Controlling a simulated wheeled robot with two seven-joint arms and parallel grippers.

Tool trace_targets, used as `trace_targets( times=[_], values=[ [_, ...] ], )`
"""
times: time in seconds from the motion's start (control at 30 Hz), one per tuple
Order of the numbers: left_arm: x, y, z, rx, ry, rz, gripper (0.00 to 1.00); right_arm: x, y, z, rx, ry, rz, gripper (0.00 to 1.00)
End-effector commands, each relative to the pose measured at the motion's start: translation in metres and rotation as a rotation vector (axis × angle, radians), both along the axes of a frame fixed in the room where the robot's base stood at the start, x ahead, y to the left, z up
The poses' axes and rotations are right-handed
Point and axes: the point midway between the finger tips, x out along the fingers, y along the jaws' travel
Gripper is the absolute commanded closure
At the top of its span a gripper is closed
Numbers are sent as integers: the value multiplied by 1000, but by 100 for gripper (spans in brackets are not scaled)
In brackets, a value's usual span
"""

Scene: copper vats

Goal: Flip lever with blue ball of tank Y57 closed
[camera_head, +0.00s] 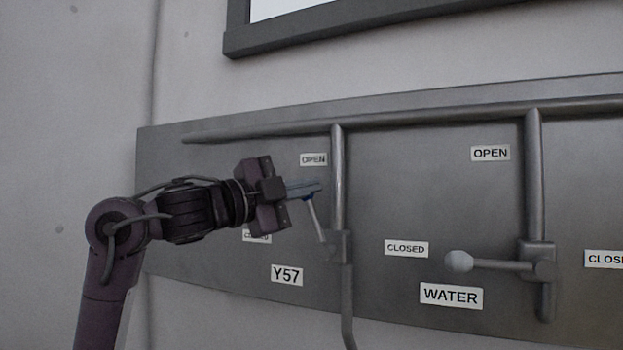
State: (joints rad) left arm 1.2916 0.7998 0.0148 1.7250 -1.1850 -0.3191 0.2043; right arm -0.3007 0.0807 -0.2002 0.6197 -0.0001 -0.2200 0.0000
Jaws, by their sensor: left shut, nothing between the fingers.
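The Y57 lever (315,222) is a thin light rod that rises up and slightly left from its valve body (339,246) on the grey panel. Its top end, where a bit of blue shows, is mostly hidden by my left gripper's fingers. My left gripper (316,187) is shut and empty, with its fingertips at the top of the lever; I cannot tell whether they touch it. The OPEN label (313,159) is above the fingers. The CLOSED label (257,236) is partly hidden below my gripper. The Y57 label (287,275) is lower on the panel. My right gripper is not in view.
To the right, the WATER lever (490,264) has a pale ball and points left, level. Vertical pipes (338,180) and a long horizontal pipe (430,117) stand out from the panel (410,180). A dark-framed window is above. The wall at left is bare.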

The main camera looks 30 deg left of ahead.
Motion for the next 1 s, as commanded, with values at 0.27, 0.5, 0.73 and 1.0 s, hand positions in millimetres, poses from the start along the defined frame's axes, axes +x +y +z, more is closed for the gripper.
trace_targets(
  times=[0.27, 0.5, 0.73, 1.0],
  values=[
    [0, 0, 0, 0, 0, 0, 100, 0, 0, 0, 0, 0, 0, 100],
    [0, 4, -3, -27, -2, 0, 100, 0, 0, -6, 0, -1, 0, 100],
    [0, 8, -3, -69, -3, 1, 100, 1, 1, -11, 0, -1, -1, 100],
    [0, 13, -6, -115, -5, 1, 100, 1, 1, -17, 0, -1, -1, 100]
  ],
)
